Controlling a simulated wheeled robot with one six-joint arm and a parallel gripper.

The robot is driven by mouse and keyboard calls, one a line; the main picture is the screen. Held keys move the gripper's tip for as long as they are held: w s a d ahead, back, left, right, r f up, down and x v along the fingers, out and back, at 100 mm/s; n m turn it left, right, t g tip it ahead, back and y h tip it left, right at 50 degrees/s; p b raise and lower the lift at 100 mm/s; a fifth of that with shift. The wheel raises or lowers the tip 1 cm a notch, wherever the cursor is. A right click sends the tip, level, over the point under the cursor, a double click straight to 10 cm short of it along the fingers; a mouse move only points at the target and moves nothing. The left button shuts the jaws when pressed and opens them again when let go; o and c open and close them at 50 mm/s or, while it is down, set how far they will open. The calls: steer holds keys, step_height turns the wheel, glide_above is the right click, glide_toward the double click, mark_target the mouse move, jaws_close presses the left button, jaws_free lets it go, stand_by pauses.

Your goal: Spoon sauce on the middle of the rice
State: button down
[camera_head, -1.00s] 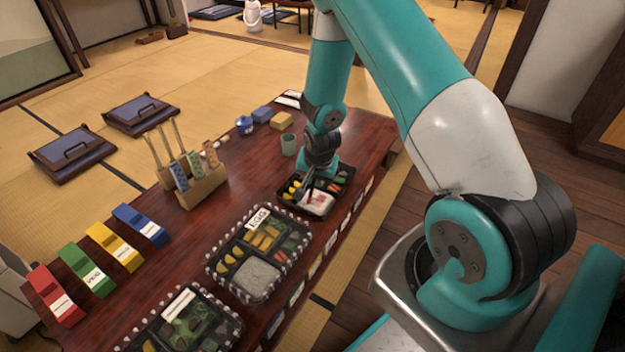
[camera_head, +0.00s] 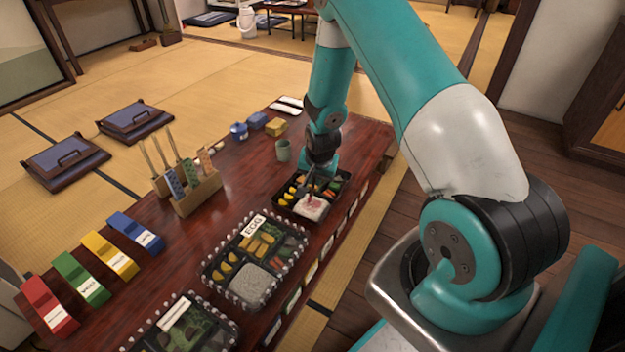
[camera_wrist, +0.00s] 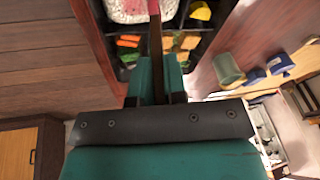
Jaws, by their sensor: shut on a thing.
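My gripper (camera_wrist: 158,88) is shut on a dark reddish-brown spoon (camera_wrist: 155,40), whose handle reaches up the wrist view past the top edge. The spoon's bowl end is out of that view. The white rice (camera_wrist: 125,10) fills one compartment of a black lunch box (camera_wrist: 98,40), and the spoon passes over or beside its edge. In the head view my gripper (camera_head: 318,180) is low over the same box, with the rice (camera_head: 314,210) at its front. A red patch shows on the rice near its middle; I cannot tell whether it is sauce or the spoon's end.
The box's other compartments hold yellow, orange and green food. An EGG-labelled box (camera_head: 254,260) stands nearer on the dark table (camera_head: 235,190). A green cup (camera_head: 283,151) stands behind. A wooden utensil holder (camera_head: 198,195) and coloured label blocks (camera_head: 109,253) are at left.

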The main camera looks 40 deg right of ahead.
steer(key=shift+d, duration=0.2)
steer(key=shift+w+d, duration=0.2)
steer(key=shift+d, duration=0.3)
steer(key=shift+w+d, duration=0.2)
steer(key=shift+d, duration=0.25)
step_height(320, 180, up, 7)
steer(key=p, duration=0.6)
stand_by(0.3)
